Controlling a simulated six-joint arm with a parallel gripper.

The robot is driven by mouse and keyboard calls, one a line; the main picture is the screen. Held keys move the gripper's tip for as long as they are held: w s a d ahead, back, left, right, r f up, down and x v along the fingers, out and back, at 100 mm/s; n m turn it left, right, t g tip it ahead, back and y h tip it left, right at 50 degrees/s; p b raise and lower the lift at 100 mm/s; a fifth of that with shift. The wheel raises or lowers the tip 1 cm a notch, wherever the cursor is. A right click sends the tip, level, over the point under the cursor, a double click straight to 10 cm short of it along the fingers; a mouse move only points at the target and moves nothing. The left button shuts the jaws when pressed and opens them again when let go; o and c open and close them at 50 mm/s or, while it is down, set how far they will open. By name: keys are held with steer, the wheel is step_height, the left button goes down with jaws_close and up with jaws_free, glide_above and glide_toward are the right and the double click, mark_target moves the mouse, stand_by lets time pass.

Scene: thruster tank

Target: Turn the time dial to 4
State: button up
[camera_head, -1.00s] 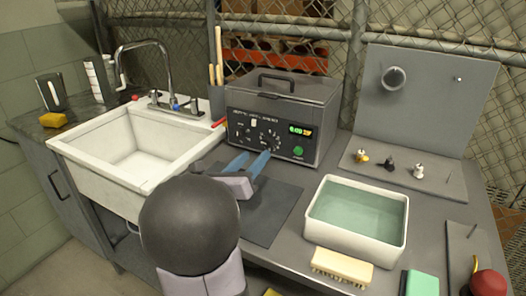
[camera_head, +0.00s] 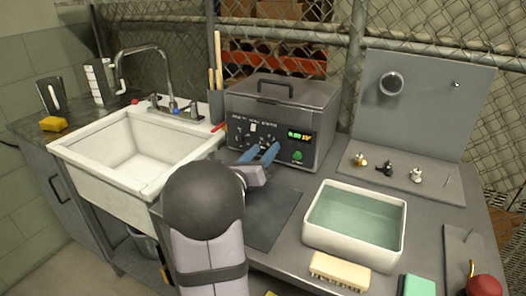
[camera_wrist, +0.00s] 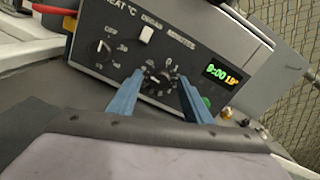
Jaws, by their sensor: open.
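The ultrasonic-type cleaner (camera_head: 281,118) is a grey box with a lidded top and a control panel on its front. The time dial (camera_wrist: 160,80) is a black knob ringed by small marks, which are too blurred to read. A second black dial (camera_wrist: 100,50), by the heat label, sits to its left. The display (camera_wrist: 222,76) reads about 0:00 and 19°. My gripper (camera_head: 263,155) is open in front of the panel; in the wrist view its blue fingers (camera_wrist: 160,100) stand either side of the time dial, apart from each other. I cannot tell whether they touch it.
A white switch (camera_wrist: 146,33) and a green button (camera_head: 298,155) are on the same panel. A white sink (camera_head: 140,150) is at left, and a white tub of liquid (camera_head: 355,225) at right. A dark mat (camera_head: 265,220) lies below my gripper.

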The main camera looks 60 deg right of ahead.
steer(key=c, duration=1.1)
steer(key=shift+o, duration=0.2)
steer(key=shift+f+n+b, duration=0.1)
steer(key=shift+n+b, duration=0.85)
steer(key=shift+n, duration=0.15)
steer(key=shift+n+b, duration=0.35)
steer(key=shift+n, duration=0.95)
steer(key=o, duration=1.1)
steer(key=shift+c, duration=0.2)
steer(key=shift+a+b, duration=0.4)
steer(key=shift+a, duration=3.3)
